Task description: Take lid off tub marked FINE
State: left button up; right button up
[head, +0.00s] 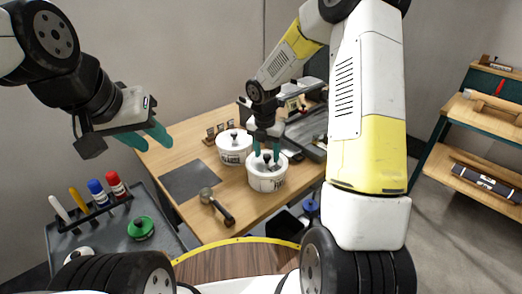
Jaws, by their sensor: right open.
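Two white tubs with white lids and dark knobs stand on the wooden table (190,139). The nearer tub (266,183) has dark print on its side, too small to read. The farther tub (235,156) stands behind it to the left, also with small print. I cannot tell which is marked FINE. My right gripper (267,152) points down over the nearer tub, with its teal fingers open on either side of the lid's knob (266,158). I cannot tell whether they touch it. My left gripper (147,138) is open and empty, in the air at the left.
A dark mat (190,180) lies left of the tubs. A tool with a dark handle (216,205) lies in front of them. A grey machine (308,125) stands behind on the right. A grey cart (170,237) with markers and a green round item (141,228) is at lower left.

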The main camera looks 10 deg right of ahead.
grip_shut()
